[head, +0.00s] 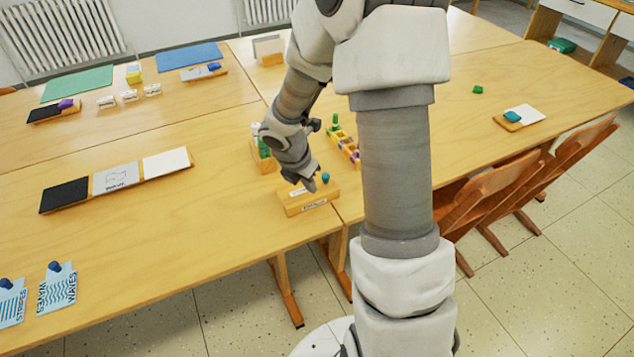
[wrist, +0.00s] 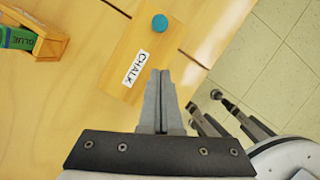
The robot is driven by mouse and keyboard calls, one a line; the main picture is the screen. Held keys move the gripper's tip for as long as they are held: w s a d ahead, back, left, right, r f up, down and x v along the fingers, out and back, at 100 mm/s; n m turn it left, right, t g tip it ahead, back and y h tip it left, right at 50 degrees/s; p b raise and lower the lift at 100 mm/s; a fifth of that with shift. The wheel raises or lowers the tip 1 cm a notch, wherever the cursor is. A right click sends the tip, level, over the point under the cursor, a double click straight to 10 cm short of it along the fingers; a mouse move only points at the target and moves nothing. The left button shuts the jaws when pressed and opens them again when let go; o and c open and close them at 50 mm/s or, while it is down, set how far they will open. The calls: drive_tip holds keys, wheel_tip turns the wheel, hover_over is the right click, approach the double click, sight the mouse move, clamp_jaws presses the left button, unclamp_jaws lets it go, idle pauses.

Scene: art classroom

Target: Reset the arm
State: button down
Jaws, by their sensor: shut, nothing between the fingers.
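My gripper (head: 313,184) is at the end of my bent arm, low over the front edge of the table, close to a wooden block (head: 308,198) with a label. In the wrist view my gripper (wrist: 161,73) has its two fingers together with nothing between them. The block shows there too (wrist: 122,60), with its label reading CHALK and a round blue-teal piece (wrist: 160,23) at its far end. That piece also shows in the head view (head: 326,178). I cannot tell whether the fingertips touch the block.
A wooden holder with glue (wrist: 42,42) and a divided tray (head: 345,146) stand near my gripper. A board with black and white panels (head: 117,179) and pattern cards (head: 57,287) lie to the left. Chairs (head: 520,180) stand at the right. The table (head: 180,230) has bare room at front left.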

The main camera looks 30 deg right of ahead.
drive_tip(key=s+a+r+m+p, duration=0.2)
drive_tip(key=s+r+m, duration=0.1)
drive_tip(key=r, duration=0.6)
drive_tip(key=s+a+r+m+p, duration=0.1)
drive_tip(key=s+r+m+p, duration=0.15)
drive_tip(key=r, duration=0.75)
drive_tip(key=s+a+r+m+t+y+p, duration=0.1)
drive_tip(key=s+a+r+m+t+p, duration=0.1)
drive_tip(key=s+r+m, duration=0.5)
drive_tip(key=s+a+r+m+t+y+p, duration=0.1)
drive_tip(key=s+a+r+m+y+p, duration=0.1)
drive_tip(key=s+a+r+m, duration=0.2)
drive_tip(key=shift+s+a+r+m+t+y, duration=0.35)
drive_tip(key=shift+s+r+m, duration=1.4)
drive_tip(key=shift+m, duration=1.7)
